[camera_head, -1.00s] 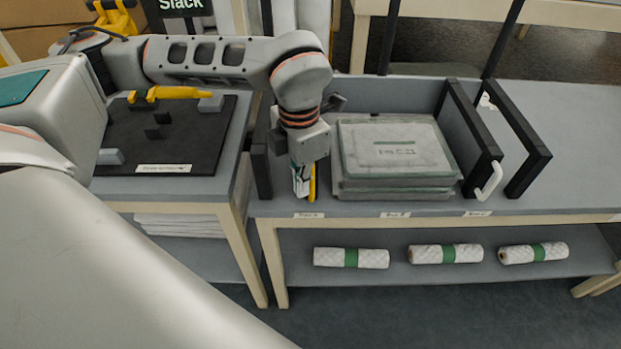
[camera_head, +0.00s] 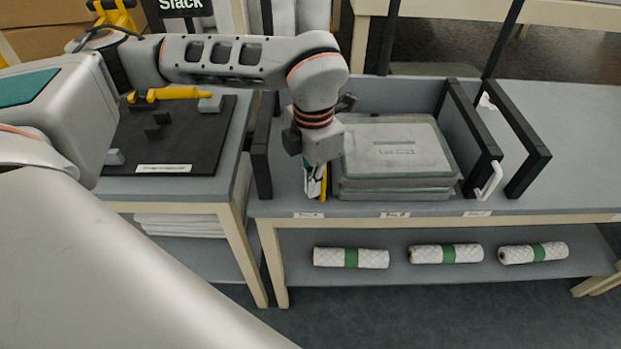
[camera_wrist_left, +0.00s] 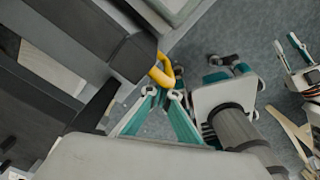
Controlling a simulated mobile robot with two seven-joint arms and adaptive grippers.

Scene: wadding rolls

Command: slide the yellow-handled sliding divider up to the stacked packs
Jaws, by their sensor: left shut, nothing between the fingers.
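The stacked packs (camera_head: 395,160), grey-white with green edges, lie in the open bay on the grey table. The divider's yellow handle (camera_head: 324,186) shows just left of their front corner. My arm hides most of the divider. In the left wrist view the yellow handle (camera_wrist_left: 161,70) sticks out from the dark divider (camera_wrist_left: 133,56). My left gripper (camera_head: 314,196) points down beside the handle, shut and empty; its tips (camera_wrist_left: 163,92) are close to the handle. I cannot tell whether the divider touches the packs. My right gripper (camera_wrist_left: 286,41) appears at the wrist view's right edge, fingers apart.
A black frame with a white handle (camera_head: 489,180) stands right of the packs, and a black post (camera_head: 261,172) stands at the left. Three white rolls with green bands (camera_head: 350,257) lie on the lower shelf. A black board (camera_head: 190,140) is on the left table.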

